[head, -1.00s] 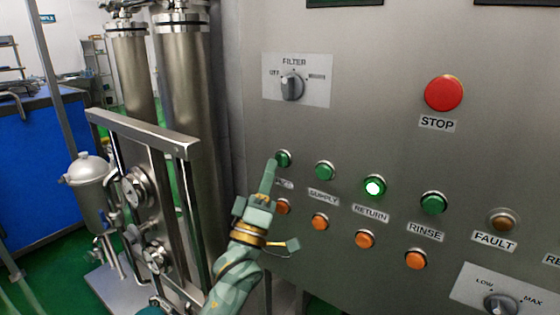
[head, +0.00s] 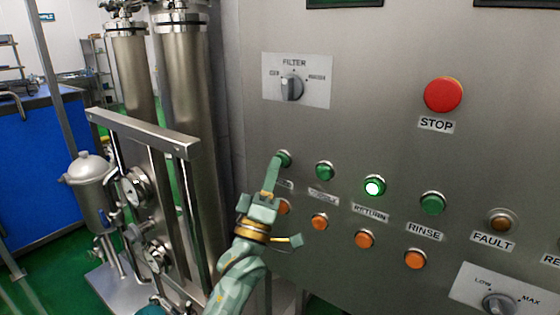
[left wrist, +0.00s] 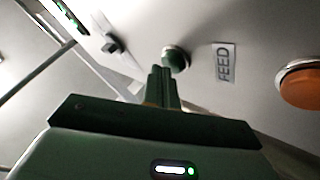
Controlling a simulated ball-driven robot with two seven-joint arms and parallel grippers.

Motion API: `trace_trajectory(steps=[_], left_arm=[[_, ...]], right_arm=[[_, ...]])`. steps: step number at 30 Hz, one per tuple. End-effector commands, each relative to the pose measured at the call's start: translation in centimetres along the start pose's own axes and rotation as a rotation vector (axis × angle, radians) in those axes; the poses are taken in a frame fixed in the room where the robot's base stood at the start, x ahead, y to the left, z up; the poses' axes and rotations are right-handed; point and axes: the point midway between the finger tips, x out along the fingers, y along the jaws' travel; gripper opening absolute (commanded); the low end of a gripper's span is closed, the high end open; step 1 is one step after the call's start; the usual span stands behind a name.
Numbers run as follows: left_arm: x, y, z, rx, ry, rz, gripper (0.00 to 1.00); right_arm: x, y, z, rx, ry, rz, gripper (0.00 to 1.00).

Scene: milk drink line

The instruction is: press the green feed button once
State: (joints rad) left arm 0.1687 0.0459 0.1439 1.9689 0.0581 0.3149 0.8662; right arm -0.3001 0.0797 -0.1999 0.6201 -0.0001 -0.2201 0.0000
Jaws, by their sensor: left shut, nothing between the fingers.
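The green feed button (head: 286,157) is at the left end of the upper row on the grey panel. In the left wrist view the green button (left wrist: 177,57) sits beside its FEED label (left wrist: 225,62). My left gripper (head: 275,163) is shut and empty, its fingertips at the left side of the button and partly covering it in the head view. In the left wrist view the closed fingers (left wrist: 161,74) overlap the button's lower left edge. I cannot tell whether they touch it. The feed label is mostly hidden in the head view. My right gripper is not in view.
More green buttons, including the lit RETURN button (head: 374,187), run to the right, with orange buttons (head: 365,239) below. A red STOP button (head: 443,95) and the FILTER knob (head: 291,88) are above. Steel pipes and a valve frame (head: 145,134) stand at left.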

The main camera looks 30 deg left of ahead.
Motion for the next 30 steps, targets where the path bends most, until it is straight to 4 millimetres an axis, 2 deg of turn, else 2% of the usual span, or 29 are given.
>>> trace_trajectory(steps=[23,30], left_arm=[[0.38,-0.27,0.27,0.000,0.000,0.000,0.00],[-0.18,0.27,-0.23,0.001,-0.001,-0.001,0.00]], right_arm=[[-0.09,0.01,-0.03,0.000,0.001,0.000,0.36],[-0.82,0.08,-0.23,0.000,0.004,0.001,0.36]])
